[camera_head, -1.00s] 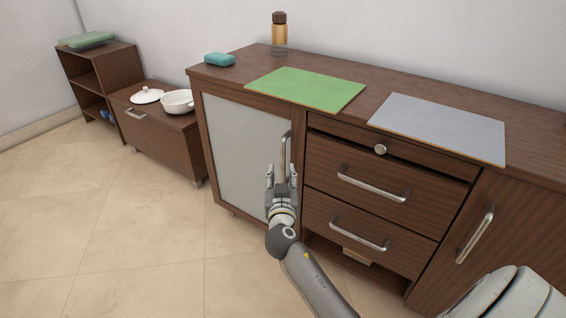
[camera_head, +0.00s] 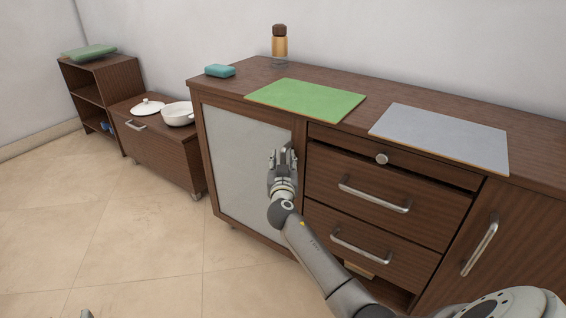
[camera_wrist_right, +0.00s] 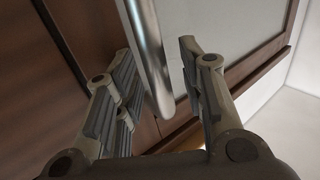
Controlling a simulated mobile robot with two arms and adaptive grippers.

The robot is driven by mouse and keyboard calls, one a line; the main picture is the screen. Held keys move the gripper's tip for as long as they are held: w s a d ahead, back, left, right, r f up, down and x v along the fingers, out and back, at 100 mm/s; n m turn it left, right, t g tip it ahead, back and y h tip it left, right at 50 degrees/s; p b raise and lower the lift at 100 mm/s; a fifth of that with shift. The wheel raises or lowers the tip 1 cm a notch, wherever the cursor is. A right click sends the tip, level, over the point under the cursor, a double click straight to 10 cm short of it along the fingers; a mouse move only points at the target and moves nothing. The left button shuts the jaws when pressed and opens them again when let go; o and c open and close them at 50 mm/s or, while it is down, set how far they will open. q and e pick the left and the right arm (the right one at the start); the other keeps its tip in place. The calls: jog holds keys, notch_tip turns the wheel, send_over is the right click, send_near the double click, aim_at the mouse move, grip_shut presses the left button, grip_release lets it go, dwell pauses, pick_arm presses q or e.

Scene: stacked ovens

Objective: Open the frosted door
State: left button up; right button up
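The frosted door (camera_head: 240,165) is a pale panel in a brown wooden frame at the left of the cabinet; it looks closed. Its upright metal handle (camera_wrist_right: 148,45) shows in the right wrist view, between the two fingers of my right gripper (camera_wrist_right: 160,95). The fingers are apart, with gaps to the handle, so the gripper is open around it. In the head view my right gripper (camera_head: 281,160) is at the door's right side and hides most of the handle. A small grey tip at the bottom left edge may belong to my left gripper (camera_head: 86,313); its fingers cannot be made out.
A green mat (camera_head: 306,98), a grey mat (camera_head: 440,135), a teal block (camera_head: 220,71) and a bottle (camera_head: 279,45) are on top. The floor (camera_head: 150,230) before the door's left is clear.

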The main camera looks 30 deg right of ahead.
grip_shut()
dwell(0.3)
dwell(0.3)
